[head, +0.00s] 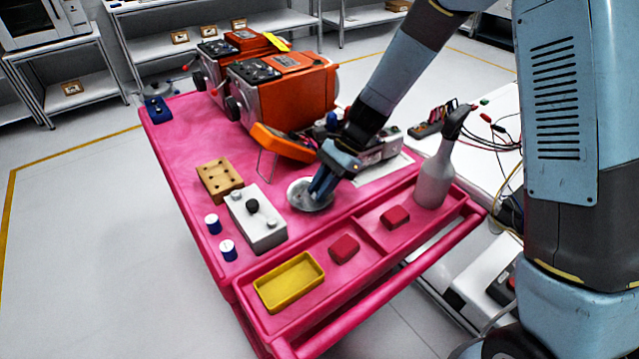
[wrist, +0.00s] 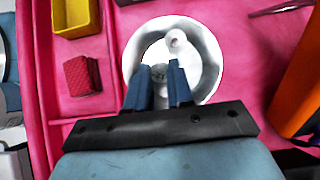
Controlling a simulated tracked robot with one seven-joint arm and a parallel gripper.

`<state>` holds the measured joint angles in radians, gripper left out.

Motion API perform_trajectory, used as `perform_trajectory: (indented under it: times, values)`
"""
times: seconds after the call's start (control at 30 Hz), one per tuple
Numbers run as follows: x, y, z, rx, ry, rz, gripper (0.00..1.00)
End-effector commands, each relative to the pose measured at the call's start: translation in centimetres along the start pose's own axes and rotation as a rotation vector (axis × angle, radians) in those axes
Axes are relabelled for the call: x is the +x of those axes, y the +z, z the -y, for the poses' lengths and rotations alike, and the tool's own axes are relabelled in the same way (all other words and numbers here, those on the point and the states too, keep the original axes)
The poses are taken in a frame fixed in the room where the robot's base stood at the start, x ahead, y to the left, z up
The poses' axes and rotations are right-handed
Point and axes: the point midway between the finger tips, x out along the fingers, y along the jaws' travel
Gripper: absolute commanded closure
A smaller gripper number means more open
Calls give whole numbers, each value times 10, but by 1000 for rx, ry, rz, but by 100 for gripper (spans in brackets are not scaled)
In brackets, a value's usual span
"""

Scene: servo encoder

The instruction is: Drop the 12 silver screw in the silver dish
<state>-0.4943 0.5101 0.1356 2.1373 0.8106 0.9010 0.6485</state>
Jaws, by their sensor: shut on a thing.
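The silver dish (head: 298,199) is a round shallow metal bowl on the pink cart top; it also shows in the wrist view (wrist: 140,55). My gripper (head: 319,192) points down over the dish. In the wrist view, my gripper (wrist: 166,76) has its blue fingers over the near part of the dish, closed on a small grey screw (wrist: 159,72). Another small silver piece, seemingly a screw (wrist: 176,41), shows within the dish's outline near its far side. The head view hides the screws behind the fingers. I cannot read any size on them.
A grey box with a black knob (head: 254,208) and a wooden block with holes (head: 220,180) stand left of the dish. A yellow tray (head: 289,283) and red blocks (head: 344,248) lie in the front trough. A spray bottle (head: 434,175) stands right, an orange device (head: 284,143) behind.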

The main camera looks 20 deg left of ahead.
Motion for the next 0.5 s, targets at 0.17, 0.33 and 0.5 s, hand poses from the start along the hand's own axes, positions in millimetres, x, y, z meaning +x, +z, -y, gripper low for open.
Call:
perform_trajectory:
  times: [0.17,0.33,0.5]
  values:
    - [1,-1,-1,1,2,-1,98]
    - [1,-1,-1,1,2,0,65]
    - [1,0,-1,1,2,0,49]
